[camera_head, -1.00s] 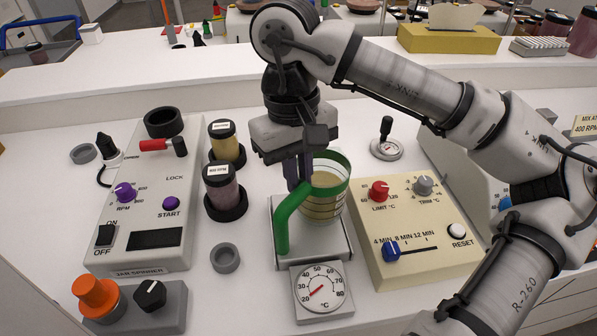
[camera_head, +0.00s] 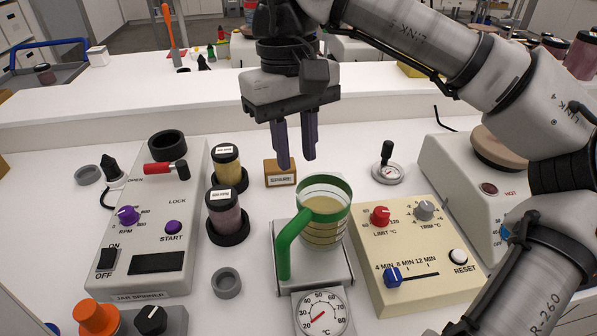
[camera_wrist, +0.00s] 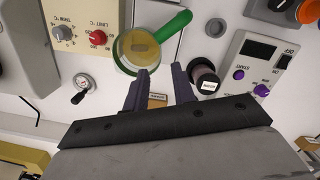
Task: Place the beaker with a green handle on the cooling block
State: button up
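The beaker with a green handle (camera_head: 325,232) is clear with a green rim and holds a yellowish-brown liquid. It stands upright on a pale grey square block (camera_head: 342,278), apparently the cooling block, with a temperature dial at its front; no name shows on the block. The green handle points front left. My gripper (camera_head: 296,163) is open and empty, above and behind the beaker, its fingers apart and clear of it. In the wrist view the beaker (camera_wrist: 128,50) is just beyond my open fingertips (camera_wrist: 159,70).
Left are a jar spinner panel (camera_head: 143,215) and two jars in dark holders (camera_head: 228,225). A wooden SPARE block (camera_head: 280,176) stands behind the beaker. A cream timer panel (camera_head: 415,265) and a heater marked HOT (camera_head: 470,190) are at right. A raised white shelf runs behind.

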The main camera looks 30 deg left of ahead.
jog(key=shift+w+a+r, duration=0.1)
jog(key=shift+r, duration=1.25)
